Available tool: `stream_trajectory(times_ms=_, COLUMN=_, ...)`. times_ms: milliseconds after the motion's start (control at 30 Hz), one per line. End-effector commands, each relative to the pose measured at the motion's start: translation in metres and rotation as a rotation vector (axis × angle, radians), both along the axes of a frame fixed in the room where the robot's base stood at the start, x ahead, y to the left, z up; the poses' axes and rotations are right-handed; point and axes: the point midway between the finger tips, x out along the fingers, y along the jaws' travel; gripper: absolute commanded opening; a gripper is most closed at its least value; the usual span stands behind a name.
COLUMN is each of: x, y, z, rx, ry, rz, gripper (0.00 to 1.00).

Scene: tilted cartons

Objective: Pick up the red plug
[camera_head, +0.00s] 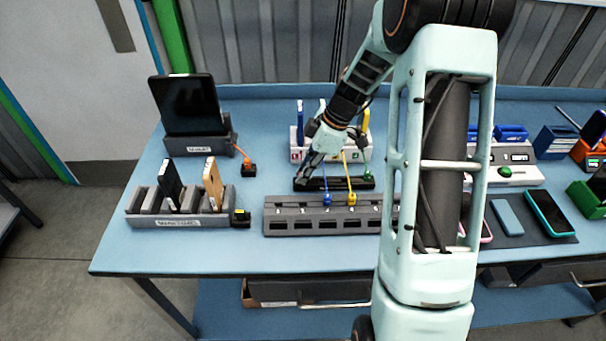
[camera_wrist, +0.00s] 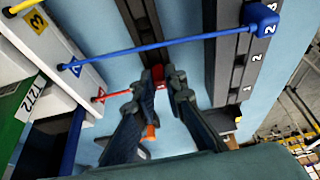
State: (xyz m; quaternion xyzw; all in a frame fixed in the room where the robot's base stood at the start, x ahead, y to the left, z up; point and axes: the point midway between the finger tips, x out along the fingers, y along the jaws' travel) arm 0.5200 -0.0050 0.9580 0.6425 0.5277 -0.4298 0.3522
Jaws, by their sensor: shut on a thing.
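In the wrist view the red plug (camera_wrist: 158,72) shows between my fingertips. My gripper (camera_wrist: 160,84) is shut on it, and the fingers hide most of it. A thin red cable (camera_wrist: 117,94) runs from it to the white box (camera_wrist: 75,68). The plug is at the near end of a long black strip (camera_wrist: 143,18); I cannot tell whether it still touches the strip. In the head view my gripper (camera_head: 307,174) is low over the left end of the black strip (camera_head: 335,184), and the red plug cannot be made out there.
A grey numbered socket strip (camera_head: 320,227) lies in front, with a blue plug (camera_head: 327,199) and yellow plug (camera_head: 351,199). A green plug (camera_head: 368,177) is at the black strip's right end. Blue and yellow cables cross nearby. Left stand a grey rack (camera_head: 148,200) and an orange plug (camera_head: 247,161).

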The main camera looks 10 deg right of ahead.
Motion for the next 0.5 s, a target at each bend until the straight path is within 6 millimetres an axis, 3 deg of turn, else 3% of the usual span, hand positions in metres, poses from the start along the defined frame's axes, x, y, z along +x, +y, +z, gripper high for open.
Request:
stream_trajectory(times_ms=167, x=0.001, y=0.000, z=0.009, rx=0.000, ry=-0.004, rz=-0.002, gripper=0.00)
stream_trajectory(times_ms=300, x=0.002, y=-0.001, z=0.028, rx=-0.001, ry=-0.007, rz=-0.001, gripper=0.00)
stream_trajectory(times_ms=500, x=-0.020, y=0.004, z=0.056, rx=-0.001, ry=-0.005, rz=-0.001, gripper=0.00)
